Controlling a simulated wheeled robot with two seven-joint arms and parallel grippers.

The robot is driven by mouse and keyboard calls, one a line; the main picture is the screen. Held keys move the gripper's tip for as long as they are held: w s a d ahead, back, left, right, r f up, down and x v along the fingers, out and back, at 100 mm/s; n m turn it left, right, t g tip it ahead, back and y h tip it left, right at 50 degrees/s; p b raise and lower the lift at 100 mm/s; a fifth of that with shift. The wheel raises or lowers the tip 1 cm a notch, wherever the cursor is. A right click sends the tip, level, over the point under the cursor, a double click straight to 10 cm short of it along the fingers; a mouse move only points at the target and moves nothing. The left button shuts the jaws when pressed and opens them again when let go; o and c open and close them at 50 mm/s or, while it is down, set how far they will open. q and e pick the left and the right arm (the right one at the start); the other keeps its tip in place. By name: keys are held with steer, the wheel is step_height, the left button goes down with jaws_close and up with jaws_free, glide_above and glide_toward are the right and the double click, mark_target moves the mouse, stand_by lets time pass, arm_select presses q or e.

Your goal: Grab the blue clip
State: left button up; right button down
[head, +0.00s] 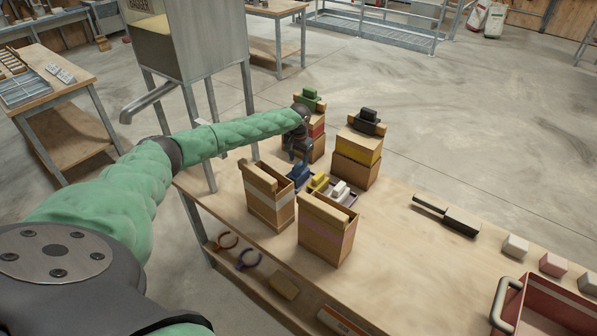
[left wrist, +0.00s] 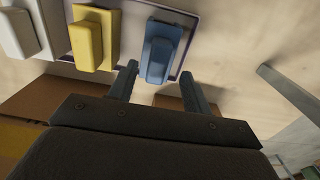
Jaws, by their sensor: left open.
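The blue clip (head: 298,171) sits at the left end of a tray (head: 352,199) between the boxes, beside a yellow clip (head: 318,181) and a white clip (head: 339,190). In the left wrist view the blue clip (left wrist: 160,52) lies just beyond the fingertips of my left gripper (left wrist: 160,72). The yellow clip (left wrist: 88,42) and the white clip (left wrist: 20,33) are to its left. My left gripper (head: 297,155) is open, with its fingers on either side of the line to the blue clip. Nothing is held. My right gripper does not show.
Cardboard boxes stand around the tray: two in front (head: 268,197) (head: 327,230), a yellow-labelled one (head: 357,156) with a black clip (head: 368,117), and one with a green clip (head: 309,97). A red bin (head: 541,309) is at right.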

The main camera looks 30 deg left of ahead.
mark_target(299, 165)
arm_select(q)
steer(key=shift+s+d+f+p, duration=0.1)
steer(key=shift+f+p, duration=0.45)
steer(key=shift+f, duration=0.05)
steer(key=shift+s+d+f+p, duration=0.1)
steer(key=shift+f+p, duration=0.45)
steer(key=shift+f, duration=0.05)
steer(key=shift+w+f, duration=0.1)
steer(key=shift+f, duration=0.7)
steer(key=c, duration=0.6)
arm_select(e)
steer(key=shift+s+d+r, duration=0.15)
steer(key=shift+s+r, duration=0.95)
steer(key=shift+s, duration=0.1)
arm_select(q)
steer(key=shift+r, duration=0.1)
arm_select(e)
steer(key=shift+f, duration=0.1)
